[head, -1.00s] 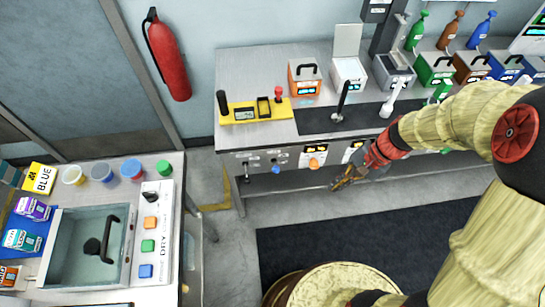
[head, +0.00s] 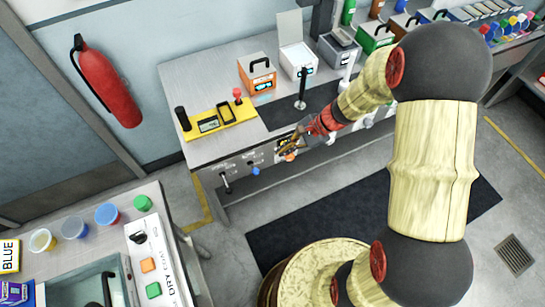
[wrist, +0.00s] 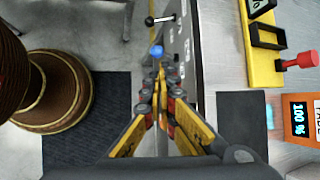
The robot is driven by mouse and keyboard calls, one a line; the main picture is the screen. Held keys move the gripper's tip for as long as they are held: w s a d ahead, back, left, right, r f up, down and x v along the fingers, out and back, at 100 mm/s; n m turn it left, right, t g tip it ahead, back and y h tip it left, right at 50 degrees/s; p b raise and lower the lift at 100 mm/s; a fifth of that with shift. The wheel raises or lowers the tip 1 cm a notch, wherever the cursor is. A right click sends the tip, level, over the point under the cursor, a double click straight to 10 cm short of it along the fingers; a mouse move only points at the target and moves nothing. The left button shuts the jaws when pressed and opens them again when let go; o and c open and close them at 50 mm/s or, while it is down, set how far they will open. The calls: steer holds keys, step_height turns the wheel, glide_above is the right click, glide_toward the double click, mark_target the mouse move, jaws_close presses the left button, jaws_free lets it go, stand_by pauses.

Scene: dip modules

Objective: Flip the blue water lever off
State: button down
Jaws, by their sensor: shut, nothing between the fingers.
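The blue lever knob (head: 256,171) sticks out from the front panel of the metal bench (head: 190,153). It also shows in the wrist view (wrist: 156,51), just past my fingertips. My gripper (head: 284,150) is in front of the panel, to the right of the blue knob and close to the orange knob (head: 290,157). In the wrist view my gripper (wrist: 160,72) has its fingers together with nothing between them. A small gap seems to lie between the tips and the blue knob; contact cannot be told for sure.
A black-knobbed lever (head: 226,189) stands left of the blue one. A yellow tray (head: 222,119), an orange box (head: 257,73) and a white box (head: 298,60) stand on the bench. A dark mat (head: 300,225) covers floor before the bench.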

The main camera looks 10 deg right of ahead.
mark_target(258, 169)
steer(key=b+x, duration=0.3)
steer(key=x, duration=1)
steer(key=shift+s+f+b, duration=0.1)
steer(key=shift+f+b, duration=0.15)
steer(key=shift+b, duration=0.1)
steer(key=shift+s+d+f, duration=0.1)
steer(key=shift+s+f, duration=0.05)
